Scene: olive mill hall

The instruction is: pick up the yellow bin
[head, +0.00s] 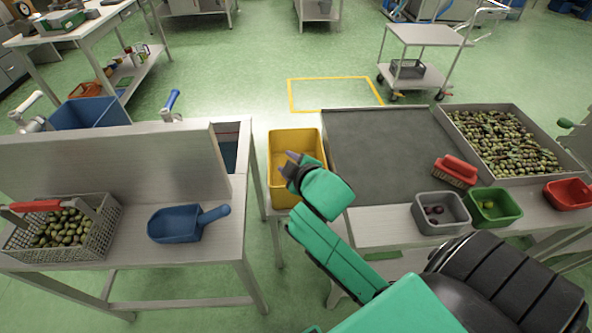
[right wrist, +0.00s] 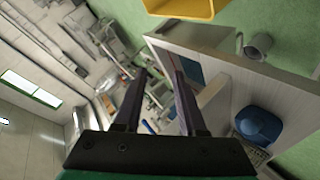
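The yellow bin (head: 283,144) is an open-topped box in the middle of the head view, between the left table and the grey sorting surface. Its near right part is hidden behind my right gripper (head: 290,163), which shows in front of the bin with its fingers pointing left. In the right wrist view the fingers (right wrist: 160,78) are apart with nothing between them, and the yellow bin (right wrist: 182,9) shows only at the top edge, outside the fingers. I cannot tell whether the gripper touches the bin. My left gripper is not in view.
The left table holds a blue scoop (head: 175,224) and an olive basket (head: 108,226); an upright metal panel (head: 120,160) stands behind. The right table holds a grey tub (head: 424,214), green tub (head: 507,206), red scrubber-like item (head: 455,170) and olive tray (head: 450,122). Open floor lies beyond.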

